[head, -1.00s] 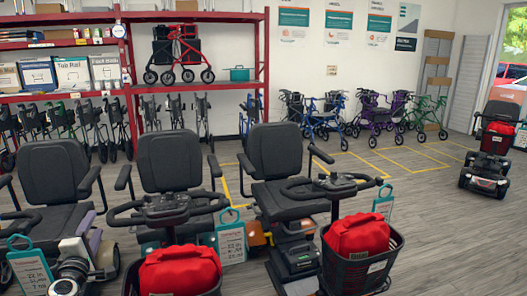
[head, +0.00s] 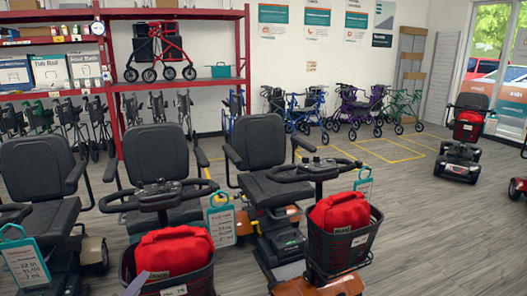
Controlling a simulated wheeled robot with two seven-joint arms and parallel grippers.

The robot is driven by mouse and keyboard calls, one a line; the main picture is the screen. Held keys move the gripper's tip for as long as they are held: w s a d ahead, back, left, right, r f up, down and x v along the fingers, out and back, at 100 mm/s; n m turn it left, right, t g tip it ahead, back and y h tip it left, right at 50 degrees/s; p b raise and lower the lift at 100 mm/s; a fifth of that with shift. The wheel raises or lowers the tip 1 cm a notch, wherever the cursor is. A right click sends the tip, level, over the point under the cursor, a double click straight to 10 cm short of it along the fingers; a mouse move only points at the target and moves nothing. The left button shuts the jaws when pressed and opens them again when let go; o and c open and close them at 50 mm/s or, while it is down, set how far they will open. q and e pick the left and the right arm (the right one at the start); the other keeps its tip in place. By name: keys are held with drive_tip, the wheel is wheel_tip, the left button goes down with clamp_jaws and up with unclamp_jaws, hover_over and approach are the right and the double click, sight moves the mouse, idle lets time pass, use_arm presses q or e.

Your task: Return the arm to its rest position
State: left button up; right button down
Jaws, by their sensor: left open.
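My right gripper is not in view.
Several scooters stand in a row close in front. The right one has a red bag (head: 340,213) in its basket. A red shelf (head: 178,14) and rollators (head: 357,108) line the back wall. Another scooter (head: 460,150) stands far right. Grey floor (head: 430,225) is clear at right.

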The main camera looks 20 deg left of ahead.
use_arm(q)
drive_tip(key=s+d+f+m+g+h+b, duration=0.25)
drive_tip(key=s+d+f+m, duration=0.35)
drive_tip(key=d, duration=0.5)
drive_tip(key=s+d+f+m+g+h+b, duration=0.1)
drive_tip(key=s+d+f+m+h, duration=0.3)
drive_tip(key=d+f, duration=0.55)
drive_tip(key=s+d+f+m+g+b, duration=0.1)
drive_tip(key=s+d+f+m+g, duration=0.1)
drive_tip(key=s+d, duration=0.4)
drive_tip(key=s+d+f+m+g+b, duration=0.1)
drive_tip(key=s+d+f+m, duration=0.1)
drive_tip(key=s+d+m, duration=0.2)
drive_tip(key=s+d+y, duration=0.1)
drive_tip(key=s+d, duration=0.1)
drive_tip(key=d, duration=0.1)
drive_tip(key=shift+s+f+g+b, duration=0.2)
drive_tip(key=shift+f+g+b, duration=0.15)
drive_tip(key=shift+b, duration=0.05)
